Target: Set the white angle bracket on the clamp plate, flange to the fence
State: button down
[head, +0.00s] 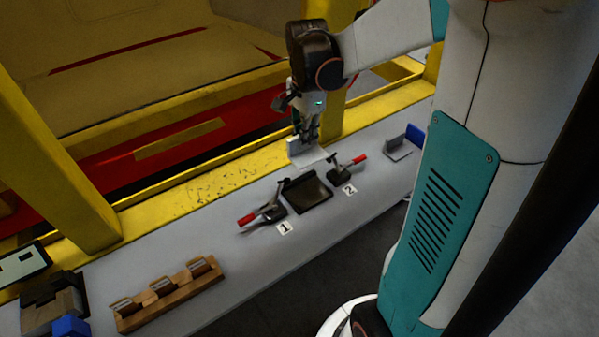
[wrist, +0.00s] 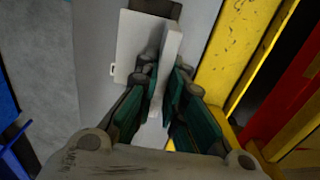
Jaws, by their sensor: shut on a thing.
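The white angle bracket (head: 310,159) hangs from my gripper (head: 308,138) in the head view, just beyond the clamp plate on the side of the yellow beam. In the wrist view, the fingers of my gripper (wrist: 160,88) are shut on the bracket's upright flange (wrist: 172,55); its flat leg (wrist: 132,42) spreads to the left. The dark clamp plate (head: 309,194) lies on the bench between two toggle clamps; the bracket is apart from it. In the wrist view a bit of dark plate (wrist: 155,7) shows past the bracket. I cannot clearly make out the fence.
Red-handled clamps stand left (head: 264,213) and right (head: 343,170) of the plate, by labels 1 and 2. Another angle piece (head: 398,149) sits near a blue bin (head: 415,133). A wooden rack (head: 170,298) stands front left. A yellow beam (head: 220,187) runs behind the grey bench.

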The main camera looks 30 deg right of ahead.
notch_tip(320, 180, down, 14)
jog(key=b, duration=0.3)
jog(key=shift+b, duration=0.35)
jog(key=shift+f, duration=0.15)
jog(key=c, duration=2.1)
grip_release()
jog(key=o, duration=0.4)
notch_tip(320, 180, up, 12)
jog(key=p, duration=0.3)
